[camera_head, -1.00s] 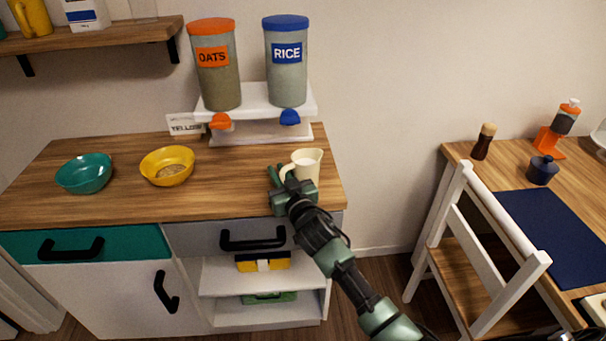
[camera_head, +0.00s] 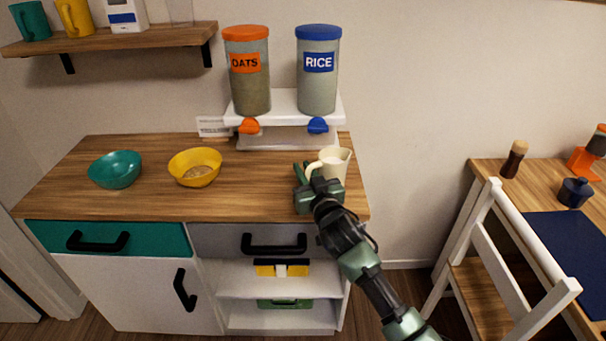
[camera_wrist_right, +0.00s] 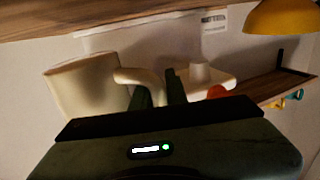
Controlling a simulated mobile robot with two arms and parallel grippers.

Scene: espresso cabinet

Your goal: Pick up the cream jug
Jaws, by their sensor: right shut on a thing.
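The cream jug (camera_head: 337,162) stands upright at the right end of the wooden counter, with its handle toward the left. My right gripper (camera_head: 308,176) is at the jug's handle, its fingers shut on it. In the right wrist view the cream jug (camera_wrist_right: 85,84) is at the left, and its handle runs to the fingers of my right gripper (camera_wrist_right: 160,88). The jug's base is partly hidden by the gripper, so I cannot tell whether it touches the counter. My left gripper is not in view.
A teal bowl (camera_head: 115,169) and a yellow bowl (camera_head: 195,167) stand left on the counter (camera_head: 250,195). Behind the jug is a white dispenser stand (camera_head: 275,103) with oats (camera_head: 249,85) and rice (camera_head: 317,85) containers. A white chair (camera_head: 497,255) stands at the right.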

